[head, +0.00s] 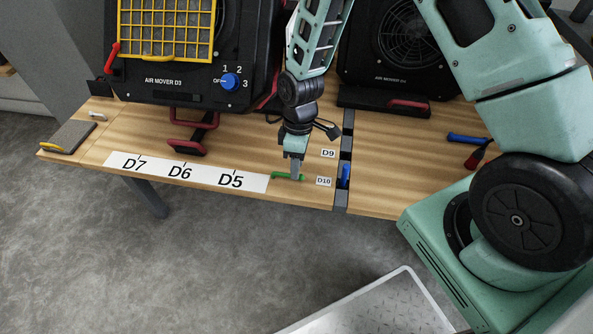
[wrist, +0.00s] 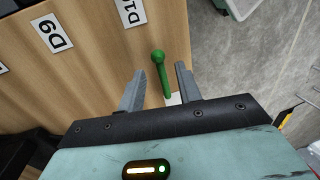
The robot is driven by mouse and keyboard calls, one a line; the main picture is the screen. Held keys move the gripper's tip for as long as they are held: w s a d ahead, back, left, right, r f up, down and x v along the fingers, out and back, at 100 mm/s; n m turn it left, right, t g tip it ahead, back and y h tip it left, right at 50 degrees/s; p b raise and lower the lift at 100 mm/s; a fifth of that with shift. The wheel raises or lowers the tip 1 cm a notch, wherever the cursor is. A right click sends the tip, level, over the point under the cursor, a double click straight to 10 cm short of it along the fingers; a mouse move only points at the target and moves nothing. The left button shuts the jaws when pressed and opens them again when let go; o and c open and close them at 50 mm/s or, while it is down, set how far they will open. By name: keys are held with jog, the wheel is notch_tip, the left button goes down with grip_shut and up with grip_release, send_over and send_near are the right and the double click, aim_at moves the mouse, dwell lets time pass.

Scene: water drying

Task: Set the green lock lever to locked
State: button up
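The green lock lever (head: 283,176) lies at the front edge of the wooden bench, just left of the D10 label. In the wrist view the lever (wrist: 162,75) is a green bar with a round knob at its far end, and it stands between my two fingers. My gripper (head: 293,172) points down over the lever in the head view. In the wrist view my gripper (wrist: 158,82) is open, with a gap on each side of the lever. My fingers hide part of the lever in the head view.
The D10 label (head: 324,182) and D9 label (head: 328,153) lie right of the lever, beside a grey slot with a blue piece (head: 345,175). A white strip (head: 185,172) marked D7, D6, D5 runs left. Air mover D3 (head: 180,85) stands behind. Red and blue tools (head: 478,153) lie at right.

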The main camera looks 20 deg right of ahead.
jog(key=shift+s+a+f, duration=0.15)
jog(key=shift+f, duration=0.7)
grip_shut()
jog(key=w+n+p, duration=0.1)
jog(key=n+p, duration=0.1)
jog(key=n, duration=0.1)
jog(key=shift+w+d+r+p, duration=0.15)
jog(key=shift+w+d+p, duration=0.15)
jog(key=shift+w+d, duration=0.1)
jog(key=shift+w+n+h+p, duration=0.3)
jog(key=shift+w+n+p, duration=0.25)
jog(key=shift+n, duration=0.6)
jog(key=shift+w+n+h+p, duration=0.3)
jog(key=shift+w+n+p, duration=0.25)
jog(key=shift+n, duration=0.6)
